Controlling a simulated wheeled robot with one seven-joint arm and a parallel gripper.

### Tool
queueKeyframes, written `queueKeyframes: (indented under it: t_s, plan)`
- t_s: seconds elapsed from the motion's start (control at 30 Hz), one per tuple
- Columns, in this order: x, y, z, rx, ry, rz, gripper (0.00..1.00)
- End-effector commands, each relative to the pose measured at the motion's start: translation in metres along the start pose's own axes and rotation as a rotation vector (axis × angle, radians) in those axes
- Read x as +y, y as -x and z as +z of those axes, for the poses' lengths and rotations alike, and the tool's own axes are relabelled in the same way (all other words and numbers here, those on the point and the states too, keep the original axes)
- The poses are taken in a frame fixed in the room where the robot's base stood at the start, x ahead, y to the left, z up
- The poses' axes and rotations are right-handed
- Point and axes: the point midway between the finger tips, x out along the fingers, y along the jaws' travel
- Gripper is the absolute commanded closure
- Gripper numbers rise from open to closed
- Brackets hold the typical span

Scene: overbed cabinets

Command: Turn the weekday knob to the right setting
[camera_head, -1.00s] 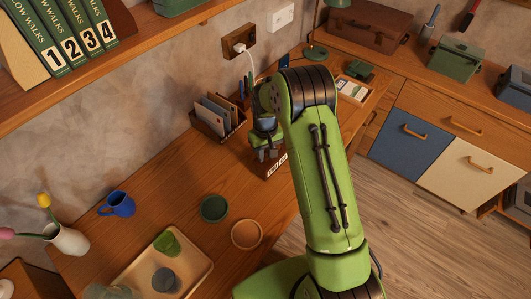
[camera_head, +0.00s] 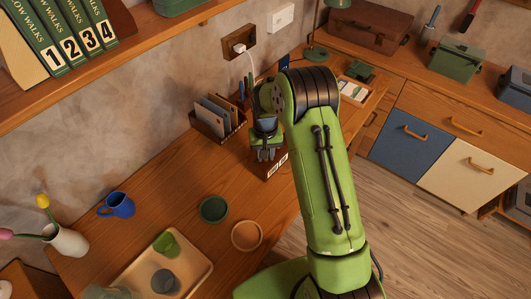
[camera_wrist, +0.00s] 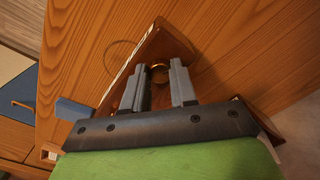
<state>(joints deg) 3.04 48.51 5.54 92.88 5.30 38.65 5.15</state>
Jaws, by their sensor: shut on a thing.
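A small dark brown wooden calendar block (camera_head: 274,171) with white lettered cards on its front stands on the desk, partly hidden by my gripper and arm. In the wrist view it is a wedge-shaped block (camera_wrist: 181,45) with a pale card strip along its left edge. A round brass knob (camera_wrist: 160,75) shows at the block, between my fingers. My gripper (camera_head: 266,157) is at the block's upper side; in the wrist view its two grey fingers (camera_wrist: 159,66) are on either side of the knob, shut on it. The weekday lettering is too small to read.
A letter holder (camera_head: 218,122) stands just behind and left of the block. A blue jug (camera_head: 118,205), green coaster (camera_head: 213,209), round tan coaster (camera_head: 246,235) and a tray (camera_head: 203,268) with cups are nearer. A shelf with books (camera_head: 85,30) hangs upper left.

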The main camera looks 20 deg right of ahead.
Motion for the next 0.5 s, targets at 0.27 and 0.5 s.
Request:
queueKeyframes:
  t_s: [0.27,0.5]
  plan:
    - [0.0000,0.0004,-0.0003,0.001,0.001,0.000,0.47]
    - [0.0000,0.0041,-0.0005,0.002,0.001,0.000,0.47]
